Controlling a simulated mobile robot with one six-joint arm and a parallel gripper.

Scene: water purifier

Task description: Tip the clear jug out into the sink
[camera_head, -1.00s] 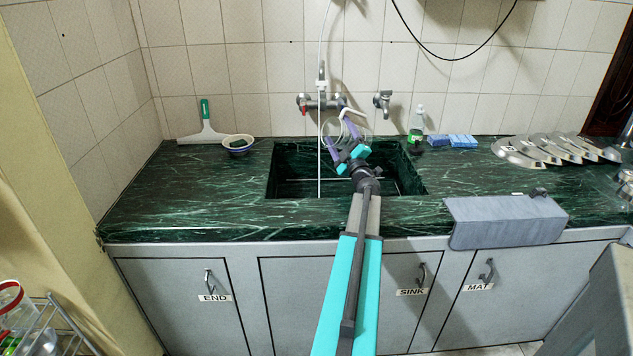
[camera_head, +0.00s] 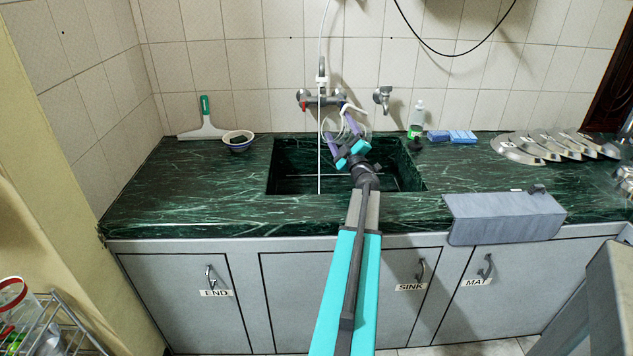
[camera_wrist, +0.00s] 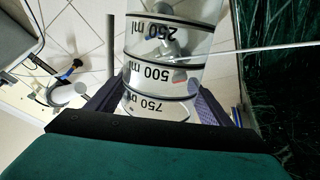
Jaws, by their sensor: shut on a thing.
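The clear jug (camera_wrist: 160,75), with black 250, 500 and 750 ml marks, is between the fingers of my gripper (camera_wrist: 158,100) in the wrist view. My gripper (camera_head: 340,134) is shut on it. The marks read upside down in that view. In the head view the jug is faint against the tiles, at the back of the sink (camera_head: 290,155) and below the taps, partly hidden by my gripper. The sink is a dark green marble basin. I cannot tell how much liquid the jug holds.
A wall tap with a red handle (camera_head: 304,104) and a second tap (camera_head: 383,97) are close behind my gripper. A thin white tube hangs into the sink. A bowl (camera_head: 238,140) stands to the left; a bottle (camera_head: 417,118) and blue sponges (camera_head: 460,136) stand to the right.

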